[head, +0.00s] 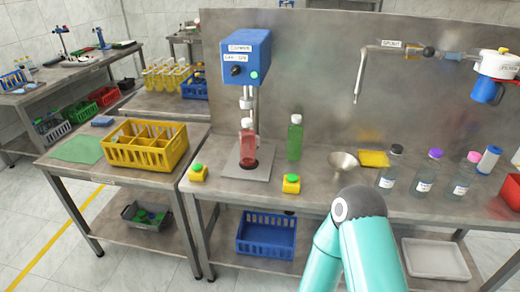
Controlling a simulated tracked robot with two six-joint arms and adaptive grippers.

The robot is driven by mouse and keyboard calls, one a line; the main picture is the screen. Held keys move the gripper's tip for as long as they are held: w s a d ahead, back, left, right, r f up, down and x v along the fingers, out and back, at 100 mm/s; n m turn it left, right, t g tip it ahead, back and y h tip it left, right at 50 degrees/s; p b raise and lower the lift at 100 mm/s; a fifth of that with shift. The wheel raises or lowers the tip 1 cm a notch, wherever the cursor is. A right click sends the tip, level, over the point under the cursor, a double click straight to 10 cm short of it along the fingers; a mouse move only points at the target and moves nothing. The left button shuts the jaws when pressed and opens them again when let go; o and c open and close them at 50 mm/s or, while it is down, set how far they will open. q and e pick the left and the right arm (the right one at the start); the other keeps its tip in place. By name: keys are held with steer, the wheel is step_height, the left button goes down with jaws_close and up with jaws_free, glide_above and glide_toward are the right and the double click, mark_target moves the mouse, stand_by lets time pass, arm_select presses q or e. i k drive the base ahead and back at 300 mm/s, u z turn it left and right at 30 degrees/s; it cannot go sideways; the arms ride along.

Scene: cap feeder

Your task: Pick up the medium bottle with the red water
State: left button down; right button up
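A bottle with red liquid and a white cap (248,150) stands upright on the base plate of the blue capping machine (246,58), below its spindle. Neither of my grippers shows in this view, and nothing is touching the red bottle.
Two yellow boxes with green buttons (197,173) (291,184) flank the machine at the bench's front edge. A metal funnel (343,163), a yellow tray (374,159) and several clear capped bottles (424,172) stand to the right. A yellow crate (147,146) is on the left table.

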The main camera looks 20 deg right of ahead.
mark_target(247, 135)
steer(key=u, duration=0.05)
steer(key=i, duration=1)
steer(key=z, duration=0.05)
